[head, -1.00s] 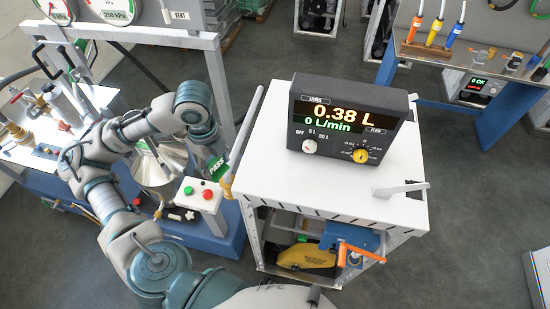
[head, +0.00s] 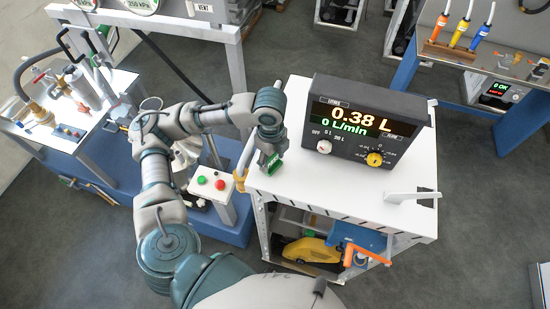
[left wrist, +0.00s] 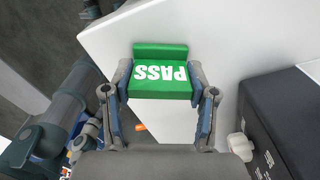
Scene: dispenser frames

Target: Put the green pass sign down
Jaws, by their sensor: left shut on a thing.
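The green pass sign (head: 273,163) is at the left part of the white cabinet top (head: 300,185). In the left wrist view the sign (left wrist: 160,78) shows its white word PASS upside down, with a raised green strip along its far edge. My left gripper (head: 271,158) is shut on the sign, one finger on each side. The left gripper's fingers (left wrist: 162,98) also show in the left wrist view. The sign is over the white top; whether it touches the top I cannot tell. My right gripper is not in view.
A dark display box (head: 360,125) reading 0.38 L stands right of the sign. A white lever (head: 410,196) sits at the right front of the top. A button box (head: 211,185) stands left of the cabinet. The front middle of the top is clear.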

